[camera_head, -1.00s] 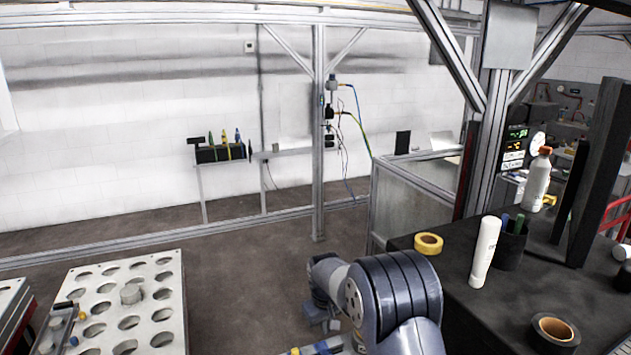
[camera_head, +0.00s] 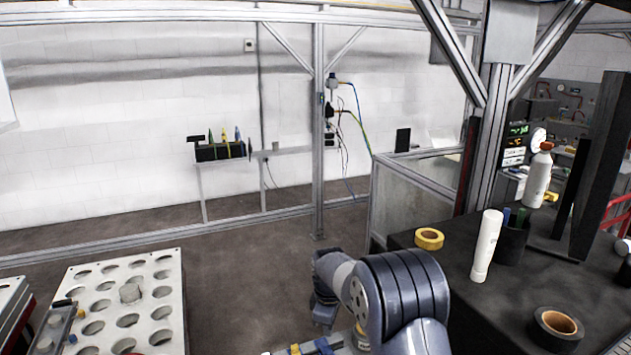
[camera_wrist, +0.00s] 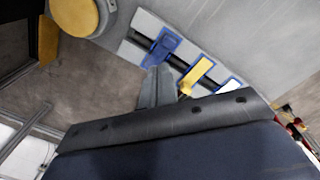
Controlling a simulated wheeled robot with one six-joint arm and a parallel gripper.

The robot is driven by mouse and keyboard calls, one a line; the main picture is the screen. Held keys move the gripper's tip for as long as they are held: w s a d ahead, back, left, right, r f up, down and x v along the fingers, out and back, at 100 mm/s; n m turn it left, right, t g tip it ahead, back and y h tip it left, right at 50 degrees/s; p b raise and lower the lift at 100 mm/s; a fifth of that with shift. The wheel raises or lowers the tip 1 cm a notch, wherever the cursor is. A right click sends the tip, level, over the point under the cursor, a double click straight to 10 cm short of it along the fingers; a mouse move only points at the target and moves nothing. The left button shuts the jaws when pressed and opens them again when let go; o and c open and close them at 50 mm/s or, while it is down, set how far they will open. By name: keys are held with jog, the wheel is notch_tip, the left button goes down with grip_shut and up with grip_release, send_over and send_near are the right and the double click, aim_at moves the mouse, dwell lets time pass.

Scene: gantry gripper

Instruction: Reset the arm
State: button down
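My arm rises at the lower middle of the head view, with its end bent down to the left. My gripper (camera_head: 324,314) is small and partly turned away there, over the floor between the plate with holes and the black table. In the wrist view my gripper (camera_wrist: 157,88) shows as two grey fingers close together, with nothing visible held between them. It seems shut and empty.
A pale plate with round holes (camera_head: 108,292) stands at lower left. The black table (camera_head: 450,290) at right holds a yellow tape roll (camera_head: 429,239), a white tube (camera_head: 487,246), a dark tape roll (camera_head: 557,326) and a bottle (camera_head: 537,178). Open floor lies between.

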jog(key=n, duration=0.4)
jog(key=s+n+b, duration=0.1)
jog(key=n, duration=0.1)
jog(key=shift+d+n+g, duration=0.2)
jog(key=shift+n+g, duration=0.1)
jog(key=shift+s, duration=0.1)
dwell(0.4)
